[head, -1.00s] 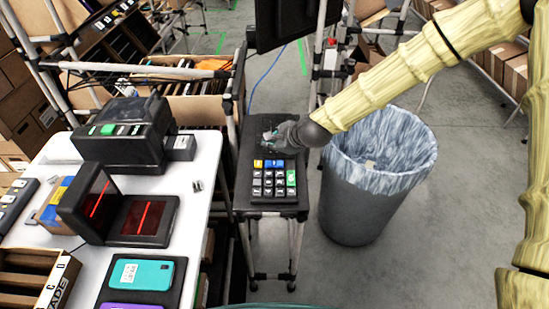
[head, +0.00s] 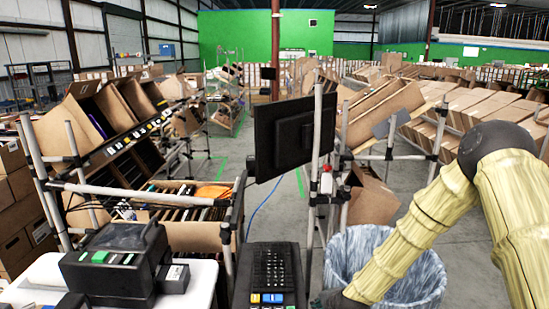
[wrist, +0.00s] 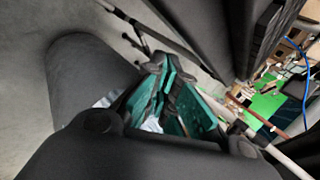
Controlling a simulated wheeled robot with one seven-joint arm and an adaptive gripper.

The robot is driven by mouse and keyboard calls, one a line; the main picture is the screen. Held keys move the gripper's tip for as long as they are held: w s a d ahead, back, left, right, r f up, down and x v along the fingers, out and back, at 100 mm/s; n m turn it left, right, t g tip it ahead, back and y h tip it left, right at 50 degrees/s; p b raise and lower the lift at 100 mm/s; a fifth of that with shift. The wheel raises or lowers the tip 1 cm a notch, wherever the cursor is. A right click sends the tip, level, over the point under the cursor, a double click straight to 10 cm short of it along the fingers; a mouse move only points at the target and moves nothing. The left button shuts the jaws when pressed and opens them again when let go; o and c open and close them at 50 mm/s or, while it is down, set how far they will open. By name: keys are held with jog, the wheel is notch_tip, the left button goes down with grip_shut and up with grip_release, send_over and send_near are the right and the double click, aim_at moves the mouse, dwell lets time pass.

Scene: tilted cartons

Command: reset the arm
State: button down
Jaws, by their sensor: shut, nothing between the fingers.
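My arm (head: 425,235), in a pale yellow ribbed sleeve, comes in from the right in the head view and bends down toward the bottom middle. My gripper (head: 330,298) is mostly cut off at the bottom edge there, just right of the keypad stand. In the wrist view its teal-lined fingers (wrist: 168,72) are closed together with nothing between them.
A keypad (head: 266,298) sits on a black stand beside my gripper. A bagged bin (head: 415,275) stands under my arm. A monitor (head: 285,135) is on a pole behind. A black printer (head: 118,262) stands on the white table at left. Carton racks fill the back.

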jog(key=s+f+n+g, duration=0.1)
jog(key=s+f+n, duration=0.1)
jog(key=s+f, duration=0.35)
jog(key=s+f+n+g, duration=0.1)
jog(key=s+f+n, duration=0.15)
jog(key=s, duration=0.55)
jog(key=s+d+f+n+g+h, duration=0.1)
jog(key=s+d+f+n+g, duration=0.1)
jog(key=s, duration=0.8)
jog(key=s+d+f+n+g+h, duration=0.1)
jog(key=s+d+f+n+g, duration=0.1)
jog(key=s, duration=0.9)
jog(key=s+d+f+n+g, duration=0.1)
jog(key=s+d+n, duration=0.2)
jog(key=s, duration=0.8)
jog(key=shift+s+d+f+n+g+h+p, duration=0.15)
jog(key=shift+d+f+n+g+h+p, duration=0.2)
jog(key=shift+n, duration=0.5)
